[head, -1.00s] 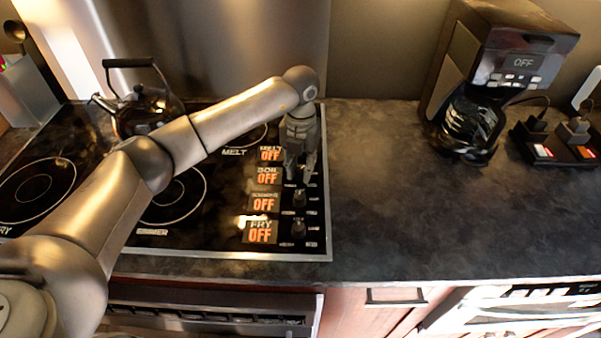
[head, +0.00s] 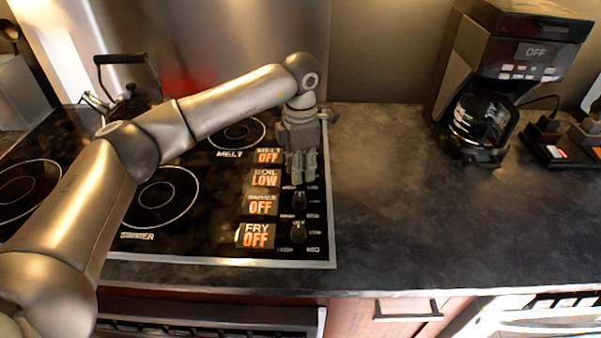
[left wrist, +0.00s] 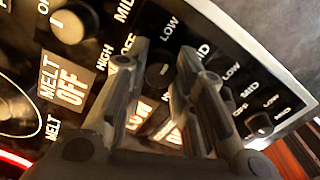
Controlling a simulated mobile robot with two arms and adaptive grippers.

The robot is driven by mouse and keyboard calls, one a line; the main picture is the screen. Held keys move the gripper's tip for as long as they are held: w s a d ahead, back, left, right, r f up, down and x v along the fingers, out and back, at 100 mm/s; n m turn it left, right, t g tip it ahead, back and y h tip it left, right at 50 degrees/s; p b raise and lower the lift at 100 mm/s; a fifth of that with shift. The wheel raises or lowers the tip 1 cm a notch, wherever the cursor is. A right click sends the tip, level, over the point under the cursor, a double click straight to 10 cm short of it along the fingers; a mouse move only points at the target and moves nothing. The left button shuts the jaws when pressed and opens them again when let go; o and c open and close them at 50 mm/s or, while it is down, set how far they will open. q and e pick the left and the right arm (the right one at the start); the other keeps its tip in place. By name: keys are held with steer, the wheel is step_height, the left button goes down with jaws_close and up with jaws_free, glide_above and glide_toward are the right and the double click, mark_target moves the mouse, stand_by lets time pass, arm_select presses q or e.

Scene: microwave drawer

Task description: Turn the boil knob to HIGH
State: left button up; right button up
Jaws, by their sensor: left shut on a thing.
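The boil knob (left wrist: 158,76) is a dark round knob between the two fingers of my left gripper in the left wrist view. In the head view my left gripper (head: 300,180) points down over the right side of the cooktop, shut on the boil knob and hiding it. The BOIL display (head: 265,178) reads LOW in orange. HIGH, OFF, LOW and MID labels surround the knobs. The melt knob (left wrist: 68,25) shows at upper left in the left wrist view. My right gripper is not in view.
The simmer knob (head: 299,200) and fry knob (head: 298,232) stand nearer the front edge, their displays reading OFF. The MELT display (head: 268,156) also reads OFF. A kettle (head: 130,103) stands at the back left. A coffee maker (head: 500,85) stands right, with clear countertop (head: 390,190) between.

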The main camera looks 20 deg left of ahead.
arm_select(q)
steer(key=m+b, duration=0.1)
steer(key=m, duration=0.1)
steer(key=shift+w+m, duration=0.1)
steer(key=shift+m, duration=0.3)
steer(key=m+b, duration=0.1)
steer(key=m, duration=0.2)
steer(key=shift+m, duration=0.3)
steer(key=m+b, duration=0.1)
steer(key=m, duration=0.5)
steer(key=shift+r+b, duration=0.1)
steer(key=shift+b, duration=0.2)
steer(key=m, duration=0.6)
steer(key=shift+m, duration=0.4)
steer(key=m, duration=0.5)
steer(key=shift+m+b, duration=0.3)
steer(key=shift+b, duration=0.05)
steer(key=o, duration=1)
steer(key=shift+o, duration=0.2)
